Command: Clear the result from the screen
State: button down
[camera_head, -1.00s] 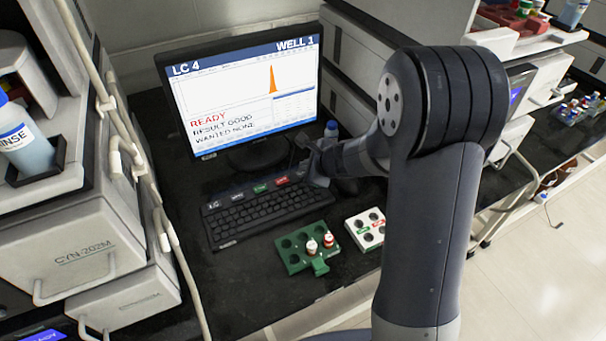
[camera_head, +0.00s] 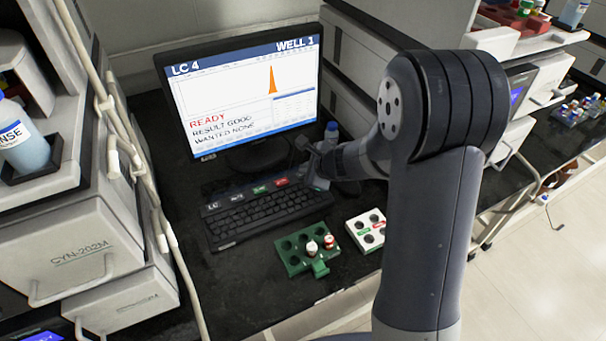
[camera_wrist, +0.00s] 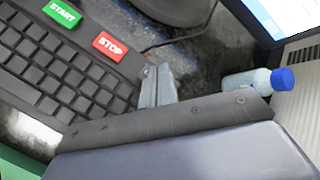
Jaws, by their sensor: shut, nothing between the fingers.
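The screen (camera_head: 240,85) stands at the back of the bench and reads LC 4, WELL 1, READY, RESULT GOOD, WANTED NONE, beside an orange peak. The keyboard (camera_head: 268,212) lies in front of it. Along its top edge are a dark key with a pale legend too small to read (camera_head: 237,197), a green START key (camera_wrist: 62,12) and a red STOP key (camera_wrist: 110,46). My gripper (camera_head: 311,178) is shut and empty, just right of the keyboard's top right corner. Its fingertips (camera_wrist: 157,85) show right of STOP in the wrist view, apart from that key.
A green rack (camera_head: 293,262) with small vials and a white rack (camera_head: 352,238) lie in front of the keyboard. A blue-capped bottle (camera_wrist: 248,80) stands close beside my gripper. Grey instrument cabinets (camera_head: 75,235) flank the left, with hanging tubes.

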dwell(0.6)
jog(key=shift+r+p, duration=0.6)
jog(key=shift+r, duration=0.1)
notch_tip(320, 180, up, 5)
jog(key=p, duration=0.4)
jog(key=shift+s, duration=0.1)
dwell(0.7)
